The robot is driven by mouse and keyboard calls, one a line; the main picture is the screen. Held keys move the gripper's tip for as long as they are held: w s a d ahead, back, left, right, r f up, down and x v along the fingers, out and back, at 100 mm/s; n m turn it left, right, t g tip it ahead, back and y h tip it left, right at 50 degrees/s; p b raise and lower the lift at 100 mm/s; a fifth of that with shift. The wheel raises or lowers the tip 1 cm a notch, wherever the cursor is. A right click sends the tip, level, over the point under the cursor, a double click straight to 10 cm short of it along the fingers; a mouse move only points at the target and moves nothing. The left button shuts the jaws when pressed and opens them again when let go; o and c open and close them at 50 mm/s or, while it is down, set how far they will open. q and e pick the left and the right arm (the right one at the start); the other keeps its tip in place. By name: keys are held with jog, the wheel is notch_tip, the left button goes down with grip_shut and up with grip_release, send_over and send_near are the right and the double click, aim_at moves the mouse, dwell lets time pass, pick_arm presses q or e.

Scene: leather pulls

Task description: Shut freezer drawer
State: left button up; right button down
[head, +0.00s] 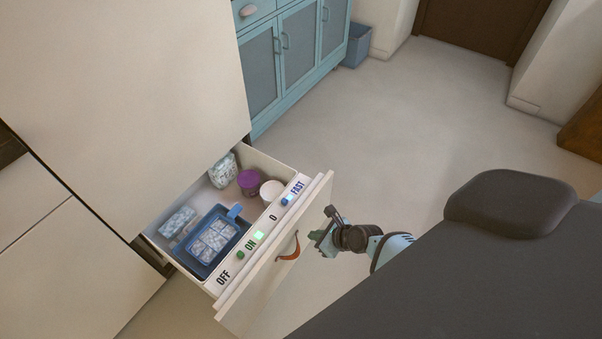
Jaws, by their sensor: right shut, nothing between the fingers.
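The freezer drawer (262,285) stands pulled out of a tall cream cabinet front (120,100). Its front has a brown leather pull (289,250), and its top edge carries a label strip with OFF, ON, 0 and FAST. Inside lie a blue tray of ice cubes (213,238), a pale packet (177,222), a clear bag (223,171), a purple tub (250,183) and a white tub (272,191). My right gripper (323,235) is shut and empty, just in front of the drawer front, right of the leather pull. I cannot tell whether it touches. My left gripper is out of view.
A blue cupboard (291,55) stands behind the drawer, with a blue-grey bin (357,46) beside it. The floor (420,120) to the right of the drawer is clear. A brown door (480,25) is at the back.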

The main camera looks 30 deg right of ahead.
aim_at(294, 228)
jog(key=w, duration=0.1)
jog(key=w+a, duration=0.1)
jog(key=w, duration=0.1)
jog(key=w+f+b, duration=0.1)
jog(key=shift+w+a, duration=0.2)
jog(key=shift+a, duration=0.2)
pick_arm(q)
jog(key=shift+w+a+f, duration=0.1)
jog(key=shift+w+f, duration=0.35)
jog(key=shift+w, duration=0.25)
pick_arm(e)
jog(key=shift+w+a, duration=0.1)
jog(key=shift+w, duration=0.05)
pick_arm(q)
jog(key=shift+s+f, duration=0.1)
